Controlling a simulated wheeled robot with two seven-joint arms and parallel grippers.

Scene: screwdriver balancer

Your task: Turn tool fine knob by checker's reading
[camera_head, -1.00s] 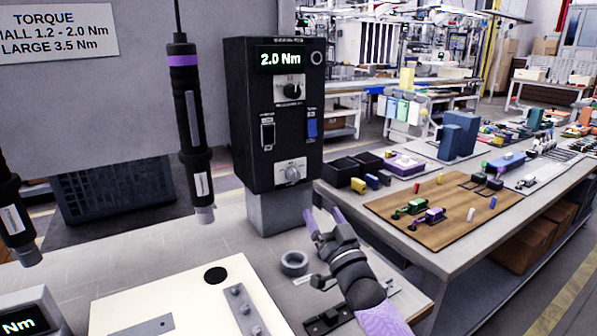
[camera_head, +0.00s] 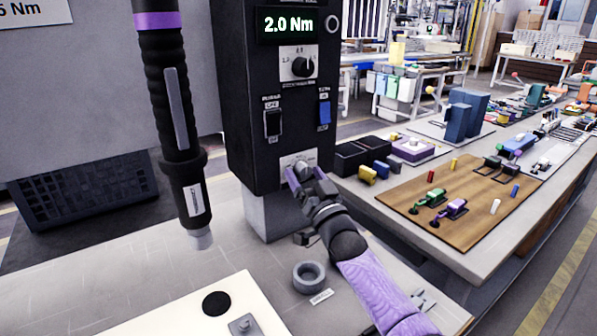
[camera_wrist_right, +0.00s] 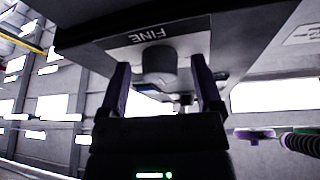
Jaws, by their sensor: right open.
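The black controller box (camera_head: 242,110) stands on a grey pedestal, and its display (camera_head: 288,25) reads 2.0 Nm. An upper knob (camera_head: 299,66) and two switches sit on its front. The fine knob is low on the front, mostly behind my right gripper (camera_head: 303,176) in the head view. In the right wrist view the fine knob (camera_wrist_right: 158,66) hangs below the FINE label, between the open fingers of my right gripper (camera_wrist_right: 160,88), with a gap on each side. A black screwdriver with a purple band (camera_head: 178,120) hangs upright left of the box. My left gripper is not in view.
A grey ring (camera_head: 309,276) lies on the bench below my right arm. A cream board (camera_head: 180,315) with a black disc is at the front. A second table (camera_head: 400,235) with a brown board and small parts stands to the right.

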